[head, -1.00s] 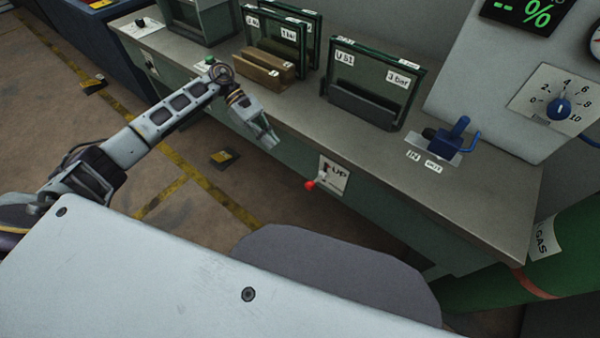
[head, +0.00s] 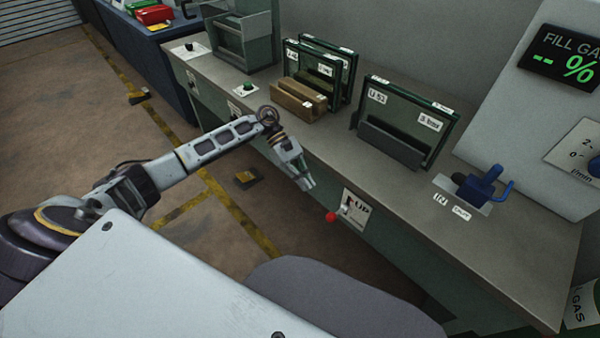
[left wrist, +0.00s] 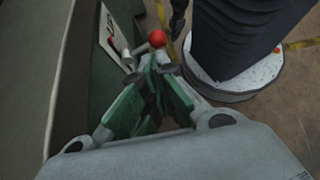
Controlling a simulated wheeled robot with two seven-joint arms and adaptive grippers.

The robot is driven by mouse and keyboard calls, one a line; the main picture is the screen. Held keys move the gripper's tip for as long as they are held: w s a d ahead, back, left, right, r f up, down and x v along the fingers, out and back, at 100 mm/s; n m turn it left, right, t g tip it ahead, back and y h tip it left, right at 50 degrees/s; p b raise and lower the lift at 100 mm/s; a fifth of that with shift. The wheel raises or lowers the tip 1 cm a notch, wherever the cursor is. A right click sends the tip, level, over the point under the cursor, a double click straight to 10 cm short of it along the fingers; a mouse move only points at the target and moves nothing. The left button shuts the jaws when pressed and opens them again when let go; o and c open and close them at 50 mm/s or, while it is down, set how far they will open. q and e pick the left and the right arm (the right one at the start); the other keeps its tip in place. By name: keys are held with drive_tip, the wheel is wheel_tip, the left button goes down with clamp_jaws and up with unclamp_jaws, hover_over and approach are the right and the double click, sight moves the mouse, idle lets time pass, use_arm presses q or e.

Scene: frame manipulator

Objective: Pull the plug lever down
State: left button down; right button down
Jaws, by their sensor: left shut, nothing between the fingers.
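The plug lever (head: 338,213) has a red ball knob and sits on a white plate marked UP (head: 356,209) on the bench's front face. Its knob sticks out and also shows in the left wrist view (left wrist: 157,38), just beyond the fingertips. My left gripper (head: 307,185) is shut and empty, up and to the left of the knob in the head view. In the left wrist view its green-padded fingers (left wrist: 153,75) point toward the lever, and a small gap seems to separate them from the knob. My right gripper is not in view.
The grey bench top (head: 330,140) carries framed panels (head: 405,120), a wooden block holder (head: 298,98) and a blue valve (head: 480,186). A grey wall panel with a display (head: 565,58) stands at the right. Open floor (head: 100,130) lies left of the bench.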

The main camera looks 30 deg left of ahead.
sight(331, 217)
use_arm(q)
drive_tip(key=x, duration=0.8)
drive_tip(key=shift+d+f+p, duration=0.2)
drive_tip(key=shift+d+p, duration=0.1)
drive_tip(key=shift+p, duration=0.1)
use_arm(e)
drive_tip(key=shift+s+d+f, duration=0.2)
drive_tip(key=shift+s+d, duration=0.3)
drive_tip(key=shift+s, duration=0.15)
use_arm(q)
drive_tip(key=shift+s, duration=0.1)
drive_tip(key=shift+f, duration=0.1)
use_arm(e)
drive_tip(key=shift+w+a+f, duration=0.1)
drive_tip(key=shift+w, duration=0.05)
use_arm(q)
drive_tip(key=shift+f+b, duration=0.1)
drive_tip(key=shift+b, duration=0.55)
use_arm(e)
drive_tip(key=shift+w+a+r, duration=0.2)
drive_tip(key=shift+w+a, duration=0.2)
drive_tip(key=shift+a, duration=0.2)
